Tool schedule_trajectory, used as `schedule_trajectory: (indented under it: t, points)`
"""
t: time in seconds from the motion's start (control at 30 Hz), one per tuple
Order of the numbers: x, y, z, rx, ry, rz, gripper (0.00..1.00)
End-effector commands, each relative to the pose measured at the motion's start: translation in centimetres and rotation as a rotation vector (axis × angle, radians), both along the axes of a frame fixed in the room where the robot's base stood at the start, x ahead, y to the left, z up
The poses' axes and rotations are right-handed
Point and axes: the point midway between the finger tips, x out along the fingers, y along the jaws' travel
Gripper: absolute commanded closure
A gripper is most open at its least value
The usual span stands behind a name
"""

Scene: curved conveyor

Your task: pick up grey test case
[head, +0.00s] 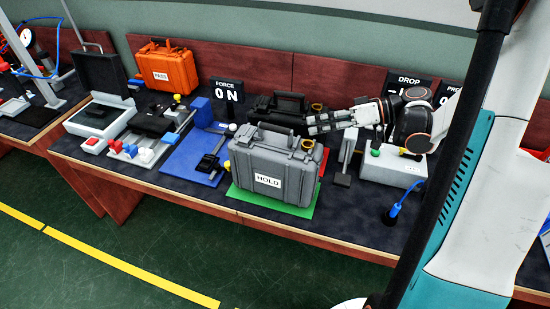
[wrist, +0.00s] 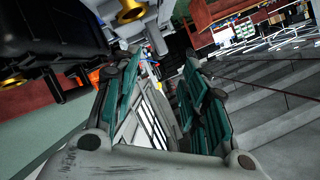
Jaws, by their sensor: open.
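The grey test case (head: 270,172) stands upright on a green mat (head: 302,207) near the front of the bench, with a white HOLD label, a top handle and brass-coloured fittings. My gripper (head: 312,124) points left, behind and above the right end of the grey case, beside a black case (head: 268,120). In the wrist view my gripper (wrist: 158,85) has its two teal-padded fingers apart with nothing gripped between them. A large grey ribbed surface, seemingly the grey case (wrist: 275,108), fills the right side there. The black case (wrist: 60,30) is at upper left.
An orange PASS case (head: 168,68) stands at the back left. A blue plate with a black clamp (head: 208,160) lies left of the grey case. A grey box with a green button (head: 392,166) is on the right. Display signs (head: 228,90) stand behind.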

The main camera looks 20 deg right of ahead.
Motion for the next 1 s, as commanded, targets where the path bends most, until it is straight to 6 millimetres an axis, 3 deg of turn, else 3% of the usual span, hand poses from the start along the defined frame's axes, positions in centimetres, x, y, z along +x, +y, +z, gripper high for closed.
schedule_trajectory:
  t: [0.17, 0.5, 1.0]
  points:
    - [0.0, 0.1, 0.1, 0.021, -0.075, 0.022, 0.59]
    - [2.5, 5.3, -2.0, 0.02, -0.074, 0.024, 0.59]
    - [4.5, 8.9, -3.1, 0.019, -0.073, 0.022, 0.59]
